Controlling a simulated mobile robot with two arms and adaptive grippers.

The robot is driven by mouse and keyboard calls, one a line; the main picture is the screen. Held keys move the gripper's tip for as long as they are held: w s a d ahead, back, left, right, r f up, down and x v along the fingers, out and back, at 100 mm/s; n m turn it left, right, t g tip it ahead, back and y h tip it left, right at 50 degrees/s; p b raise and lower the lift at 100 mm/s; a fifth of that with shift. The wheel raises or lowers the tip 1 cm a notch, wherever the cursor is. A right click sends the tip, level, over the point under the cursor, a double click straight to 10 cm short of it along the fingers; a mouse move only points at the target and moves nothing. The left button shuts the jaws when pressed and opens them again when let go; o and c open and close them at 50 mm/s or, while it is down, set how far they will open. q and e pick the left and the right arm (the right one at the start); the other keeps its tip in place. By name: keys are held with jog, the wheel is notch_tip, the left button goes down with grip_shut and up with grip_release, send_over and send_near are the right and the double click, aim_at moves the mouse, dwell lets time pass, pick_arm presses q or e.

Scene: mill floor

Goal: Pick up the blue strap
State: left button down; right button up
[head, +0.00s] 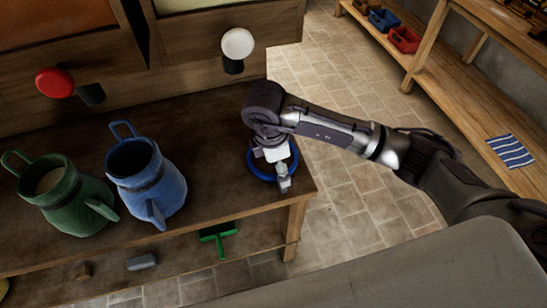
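A blue strap (257,174), shaped like a ring, lies on the right end of the dark wooden table (225,184) near its corner. My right gripper (284,185) comes down over it from above. Its fingers are at the ring's front right part and hide some of it. I cannot tell whether the fingers are open or closed on the strap. My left gripper is not in view.
A blue jug (152,184) and a green jug (66,202) stand left of the strap. Red (55,82) and white (238,43) knobs stick out behind the table. A green scoop (217,232) is on the lower shelf. Tiled floor lies right of the table.

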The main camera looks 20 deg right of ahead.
aim_at(263, 175)
jog(key=shift+d+f, duration=0.2)
jog(key=shift+f, duration=1.15)
notch_tip(263, 175, down, 4)
jog(key=shift+w+d+f+p, duration=0.1)
jog(key=shift+d+p, duration=0.05)
jog(key=shift+p, duration=0.75)
jog(key=shift+f, duration=0.45)
jog(key=c, duration=0.5)
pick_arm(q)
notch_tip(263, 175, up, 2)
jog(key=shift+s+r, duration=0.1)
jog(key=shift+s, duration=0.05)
pick_arm(e)
jog(key=c, duration=0.8)
jog(key=shift+o, duration=0.2)
